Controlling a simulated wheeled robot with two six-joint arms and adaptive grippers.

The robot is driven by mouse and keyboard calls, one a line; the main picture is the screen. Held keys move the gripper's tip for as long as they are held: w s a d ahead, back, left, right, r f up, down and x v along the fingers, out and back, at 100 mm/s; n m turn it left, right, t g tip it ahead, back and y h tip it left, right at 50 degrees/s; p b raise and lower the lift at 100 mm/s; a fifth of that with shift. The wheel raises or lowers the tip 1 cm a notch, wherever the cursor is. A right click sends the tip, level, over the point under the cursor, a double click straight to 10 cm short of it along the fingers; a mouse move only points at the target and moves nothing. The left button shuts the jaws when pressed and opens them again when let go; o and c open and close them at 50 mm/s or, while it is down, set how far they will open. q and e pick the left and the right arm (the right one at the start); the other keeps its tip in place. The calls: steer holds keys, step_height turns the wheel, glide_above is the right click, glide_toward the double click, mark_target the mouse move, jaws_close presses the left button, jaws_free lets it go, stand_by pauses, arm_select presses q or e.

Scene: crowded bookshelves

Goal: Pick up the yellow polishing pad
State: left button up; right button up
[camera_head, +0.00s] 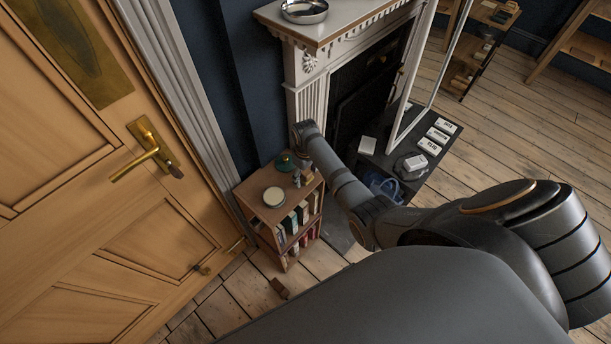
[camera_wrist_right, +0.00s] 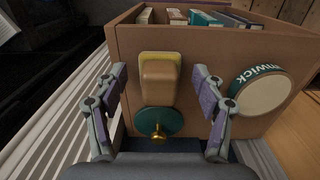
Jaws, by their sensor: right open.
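The yellow polishing pad (camera_wrist_right: 160,56) shows in the right wrist view as a yellow rim around a tan block-shaped top. It lies on the wooden top of a small bookcase (camera_wrist_right: 215,48). My right gripper (camera_wrist_right: 159,76) is open, with one finger on each side of the pad and visible gaps between. Nothing is held. In the head view my right gripper (camera_head: 302,173) is over the back right of the bookcase top and the pad is hard to make out there. My left gripper is not in view.
A green disc with a brass knob (camera_wrist_right: 158,122) sits close to the pad, between the fingers. A round cream tin (camera_wrist_right: 265,90) with a green label stands to the right; the head view shows it (camera_head: 273,196) too. A fireplace (camera_head: 305,75) and a door (camera_head: 100,210) flank the bookcase.

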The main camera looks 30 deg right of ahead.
steer(key=shift+r, duration=0.1)
steer(key=c, duration=1.2)
steer(key=shift+c, duration=0.2)
